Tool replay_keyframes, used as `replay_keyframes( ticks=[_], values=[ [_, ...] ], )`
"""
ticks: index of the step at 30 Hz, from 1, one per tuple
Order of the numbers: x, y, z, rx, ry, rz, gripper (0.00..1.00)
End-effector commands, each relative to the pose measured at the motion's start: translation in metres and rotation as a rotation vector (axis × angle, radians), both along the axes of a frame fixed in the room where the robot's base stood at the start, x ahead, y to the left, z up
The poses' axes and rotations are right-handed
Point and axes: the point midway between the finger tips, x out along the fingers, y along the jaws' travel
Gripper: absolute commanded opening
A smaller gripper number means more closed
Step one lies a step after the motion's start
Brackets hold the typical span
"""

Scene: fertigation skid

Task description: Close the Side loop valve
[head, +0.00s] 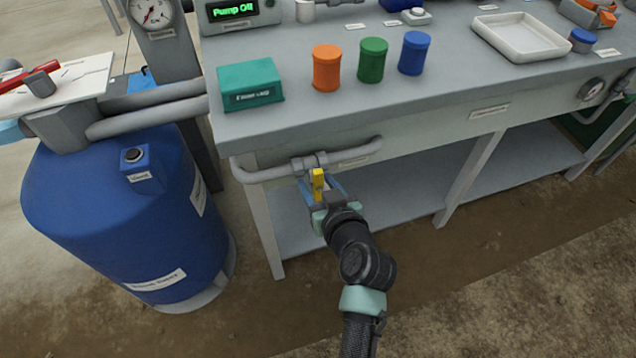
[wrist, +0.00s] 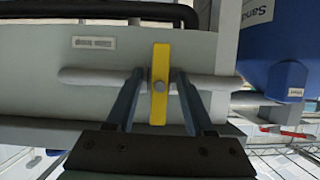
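The yellow valve handle (head: 317,178) sits on a grey pipe (head: 352,153) under the front edge of the bench. In the wrist view the handle (wrist: 160,58) stands crosswise to the pipe (wrist: 95,77), with a round grey pivot at its middle. My gripper (head: 319,187) is at the handle. In the wrist view its two dark fingers (wrist: 158,84) are either side of the handle, with a visible gap on each side. The gripper is open and holds nothing. A small label (wrist: 93,42) near the pipe is too small to read.
A blue tank (head: 125,220) stands left of the bench. A teal box (head: 250,84), orange, green and blue jars (head: 373,60), and a white tray (head: 520,36) are on the bench top. A lower shelf (head: 400,190) and bench legs lie behind my arm. Bare ground is free in front.

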Motion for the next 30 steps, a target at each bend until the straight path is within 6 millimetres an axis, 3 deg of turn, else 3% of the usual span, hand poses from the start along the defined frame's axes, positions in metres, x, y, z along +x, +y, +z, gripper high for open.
replay_keyframes(
  ticks=[11, 24, 30],
  values=[
    [-0.007, -0.004, 0.004, -0.002, -0.001, -0.002, 0.53],
    [-0.086, -0.030, 0.039, -0.002, 0.000, -0.002, 0.53],
    [-0.108, -0.037, 0.048, -0.001, 0.000, -0.002, 0.53]
  ],
)
